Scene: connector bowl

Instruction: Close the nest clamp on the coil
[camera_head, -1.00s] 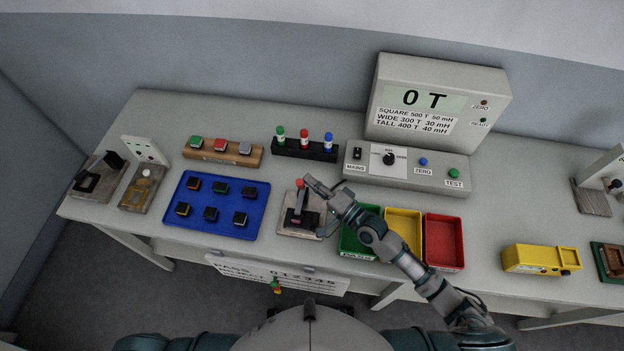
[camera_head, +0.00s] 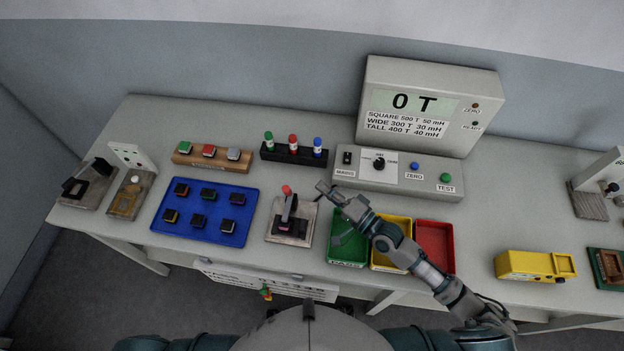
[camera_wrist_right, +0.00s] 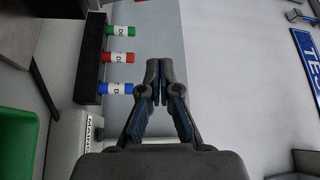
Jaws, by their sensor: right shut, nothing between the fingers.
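The nest clamp (camera_head: 305,233) is a pale plate with a dark block and a lever, at the front edge of the bench in the head view. Its lever ends in a red knob (camera_head: 286,189) and appears to stand up from the plate. The coil in the nest cannot be told apart from the dark clamp parts. My right gripper (camera_head: 322,190) is shut and empty, just right of the red knob and apart from it. In the right wrist view its fingertips (camera_wrist_right: 159,68) meet. My left gripper is not in view.
A blue tray (camera_head: 240,232) with several dark blocks lies left of the clamp. Green (camera_head: 337,256), yellow (camera_head: 384,262) and red (camera_head: 436,247) bins stand to its right, under my right arm. Behind are a rack of coloured tubes (camera_head: 292,155) and the tester (camera_head: 415,110).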

